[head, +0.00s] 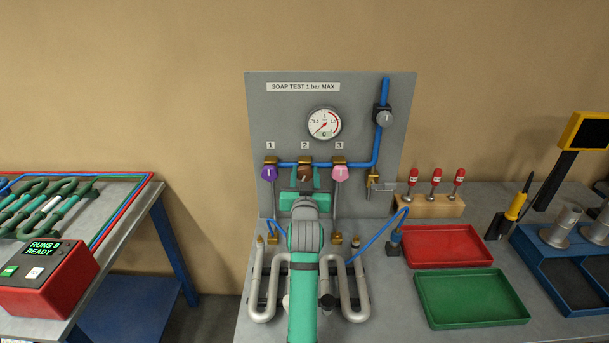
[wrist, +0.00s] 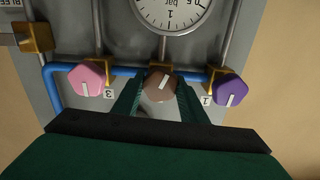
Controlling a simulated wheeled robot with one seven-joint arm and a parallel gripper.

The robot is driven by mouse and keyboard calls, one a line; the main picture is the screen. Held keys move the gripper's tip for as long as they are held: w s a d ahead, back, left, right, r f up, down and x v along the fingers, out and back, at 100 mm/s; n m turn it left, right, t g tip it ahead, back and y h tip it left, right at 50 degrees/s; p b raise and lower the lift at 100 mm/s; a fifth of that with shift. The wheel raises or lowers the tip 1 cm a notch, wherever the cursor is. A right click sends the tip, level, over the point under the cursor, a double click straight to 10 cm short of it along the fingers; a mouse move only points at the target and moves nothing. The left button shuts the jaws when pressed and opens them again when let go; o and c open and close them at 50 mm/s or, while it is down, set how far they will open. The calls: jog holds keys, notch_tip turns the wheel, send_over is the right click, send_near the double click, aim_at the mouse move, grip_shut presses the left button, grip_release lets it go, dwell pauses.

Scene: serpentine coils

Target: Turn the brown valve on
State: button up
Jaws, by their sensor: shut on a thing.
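The brown valve (head: 304,173) is the middle knob, under label 2, on the blue pipe of the grey panel. In the wrist view the brown valve (wrist: 160,86) carries a white mark that looks slanted. My gripper (head: 304,182) reaches the panel from the front. In the wrist view the green fingers of my gripper (wrist: 160,95) lie on both sides of the knob and are shut on it. My arm hides the pipework below the knob in the head view.
A purple valve (head: 269,173) and a pink valve (head: 340,174) flank the brown one closely. A pressure gauge (head: 324,123) sits above. Bent metal coils (head: 262,285) lie below on the bench. Red (head: 447,245) and green (head: 471,297) trays stand at the right.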

jog(key=n, duration=0.3)
jog(key=shift+n, duration=0.4)
jog(key=shift+a+r+n, duration=0.1)
jog(key=shift+a+n, duration=0.05)
jog(key=shift+n, duration=0.15)
jog(key=o, duration=1)
jog(key=shift+o, duration=0.3)
